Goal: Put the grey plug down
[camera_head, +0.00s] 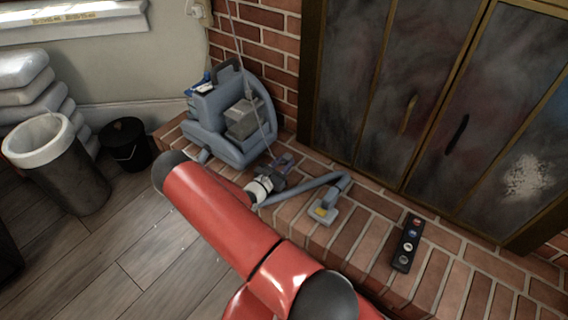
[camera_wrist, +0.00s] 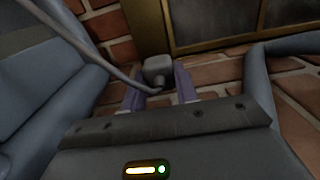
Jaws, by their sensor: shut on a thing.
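The grey plug (camera_wrist: 157,69) is a small rounded block with a cord running off to the upper left in the wrist view. It sits between the two fingers of my gripper (camera_wrist: 158,88), which is shut on it. In the head view my gripper (camera_head: 285,163) is low over the brick hearth (camera_head: 345,245), just right of the blue-grey machine (camera_head: 205,120). The plug is too small to make out clearly there. Bricks show close behind the plug in the wrist view, but I cannot tell whether it touches them.
A blue-grey hose with a flat nozzle (camera_head: 322,212) lies on the hearth right of my gripper. A black strip with round buttons (camera_head: 407,243) lies farther right, with bare brick between. Fireplace doors (camera_head: 440,100) stand behind. A bin (camera_head: 65,165) and black bucket (camera_head: 126,145) stand left.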

